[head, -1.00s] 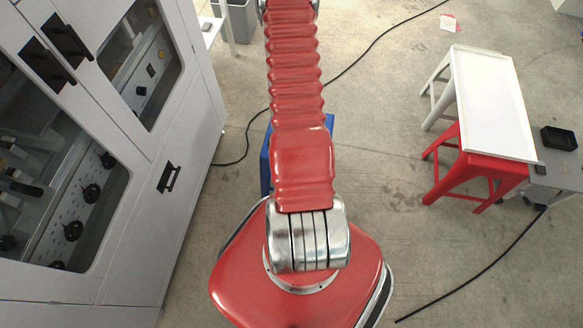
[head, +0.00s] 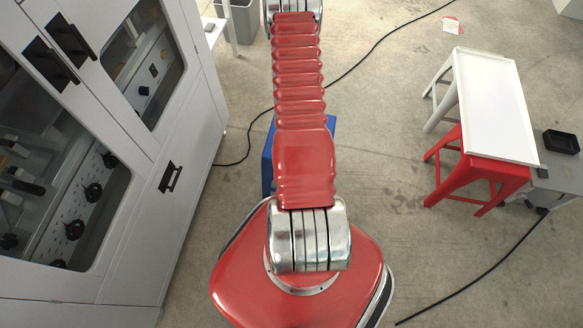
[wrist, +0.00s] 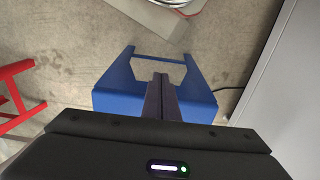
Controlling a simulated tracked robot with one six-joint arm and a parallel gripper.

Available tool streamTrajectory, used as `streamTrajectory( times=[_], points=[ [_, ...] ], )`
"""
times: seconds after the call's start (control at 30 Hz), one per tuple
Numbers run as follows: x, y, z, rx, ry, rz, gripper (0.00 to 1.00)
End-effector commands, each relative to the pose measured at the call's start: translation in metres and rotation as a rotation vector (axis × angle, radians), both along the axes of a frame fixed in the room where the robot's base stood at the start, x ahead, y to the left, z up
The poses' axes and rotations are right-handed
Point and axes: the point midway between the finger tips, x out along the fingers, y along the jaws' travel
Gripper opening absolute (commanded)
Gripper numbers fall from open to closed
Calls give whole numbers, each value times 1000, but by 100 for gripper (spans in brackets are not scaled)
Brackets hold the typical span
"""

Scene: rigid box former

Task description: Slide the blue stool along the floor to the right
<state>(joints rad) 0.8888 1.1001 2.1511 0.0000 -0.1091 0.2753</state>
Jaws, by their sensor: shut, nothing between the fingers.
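The blue stool (head: 267,160) stands on the floor just ahead of my base in the head view. My red arm hides most of it, so only blue edges show on both sides. In the wrist view the blue stool (wrist: 115,88) fills the middle, with its legs spread and a bar at the far side. My gripper (wrist: 160,78) is shut and empty, with its dark fingers together over the middle of the stool in the picture. I cannot tell whether they touch it. The gripper is hidden in the head view.
A grey-white cabinet (head: 140,200) stands close on the left. A red stool (head: 470,170) and a white tray table (head: 490,100) stand on the right, beside a grey box (head: 555,178). Black cables cross the floor. Bare floor lies between the blue and red stools.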

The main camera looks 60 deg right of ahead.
Motion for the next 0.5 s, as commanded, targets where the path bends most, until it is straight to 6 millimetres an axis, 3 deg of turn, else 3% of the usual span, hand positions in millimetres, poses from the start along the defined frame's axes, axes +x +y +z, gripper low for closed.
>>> streamTrajectory(
  times=[0.5],
  points=[
    [0, 1, -54, 1, 0, 1, 0]
  ],
)
